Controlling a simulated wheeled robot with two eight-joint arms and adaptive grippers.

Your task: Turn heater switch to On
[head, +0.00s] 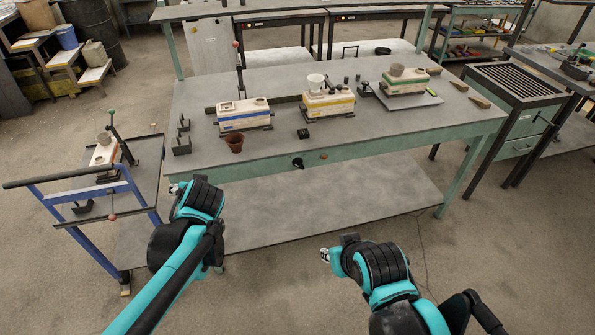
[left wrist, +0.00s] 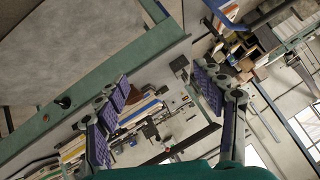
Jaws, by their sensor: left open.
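A black knob (head: 298,163), which looks like the heater switch, sits on the green front edge of the workbench (head: 400,135), with a small orange-red button (head: 323,156) to its right. The knob also shows in the left wrist view (left wrist: 64,102), left of the fingers; its setting is too small to read. My left gripper (head: 174,188) is left of the knob and apart from it, in front of the bench. In the left wrist view its purple-padded fingers (left wrist: 160,95) are wide apart and empty. My right gripper (head: 325,256) is low in front of the bench; its fingers are too small to judge.
Blue-, yellow- and green-striped boxes stand on the bench, with a brown pot (head: 235,143) near the front edge. A blue-framed cart (head: 110,185) stands left of my left gripper. A lower shelf (head: 330,195) spans beneath the bench. The floor between my arms is clear.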

